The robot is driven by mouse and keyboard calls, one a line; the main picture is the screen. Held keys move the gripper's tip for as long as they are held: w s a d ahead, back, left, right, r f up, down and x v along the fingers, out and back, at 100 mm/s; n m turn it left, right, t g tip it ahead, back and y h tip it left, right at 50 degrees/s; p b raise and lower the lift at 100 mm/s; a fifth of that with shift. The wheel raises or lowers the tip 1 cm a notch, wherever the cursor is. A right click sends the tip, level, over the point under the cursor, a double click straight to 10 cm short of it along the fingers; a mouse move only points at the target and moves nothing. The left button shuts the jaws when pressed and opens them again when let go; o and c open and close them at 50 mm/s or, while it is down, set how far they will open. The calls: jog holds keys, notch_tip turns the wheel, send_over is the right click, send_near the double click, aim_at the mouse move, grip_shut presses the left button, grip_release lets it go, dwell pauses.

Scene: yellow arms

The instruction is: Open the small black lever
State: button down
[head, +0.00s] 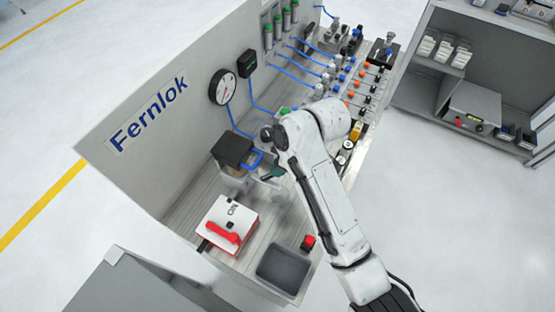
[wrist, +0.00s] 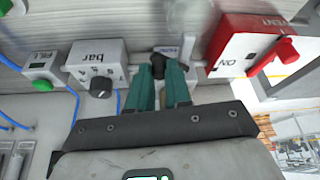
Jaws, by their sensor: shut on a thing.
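The small black lever (wrist: 160,54) shows in the wrist view at the tips of my gripper (wrist: 161,72), against a pale mount on the bench. My two teal fingers are closed in on it, one at each side, and hide part of it. How far the lever is turned cannot be told. In the head view my gripper (head: 273,172) is low over the bench, in front of a dark-topped box (head: 233,150) with a blue handle. The lever cannot be made out there.
In the wrist view, a white box with a black knob (wrist: 101,87) stands left of the lever. A white and red box (wrist: 262,45) with a red handle stands right. The head view shows a grey tray (head: 268,272) and red button (head: 308,242) near the front edge.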

aim_at(280, 186)
jog(key=shift+s+a+m+t+h, duration=0.1)
jog(key=shift+s+m+t+h, duration=0.45)
jog(key=shift+m, duration=1)
jog(key=shift+s+m+t+h, duration=0.3)
jog(key=shift+s+m, duration=0.3)
jog(key=shift+m, duration=1)
jog(key=shift+s+a+m+t+h, duration=0.1)
jog(key=shift+s+m+t+h, duration=0.45)
jog(key=shift+m, duration=1)
jog(key=c, duration=1.1)
grip_release()
jog(key=shift+s, duration=0.1)
jog(key=shift+o, duration=0.2)
jog(key=v, duration=1)
jog(key=shift+d+r, duration=0.15)
jog(key=shift+r, duration=0.25)
jog(key=shift+s, duration=0.1)
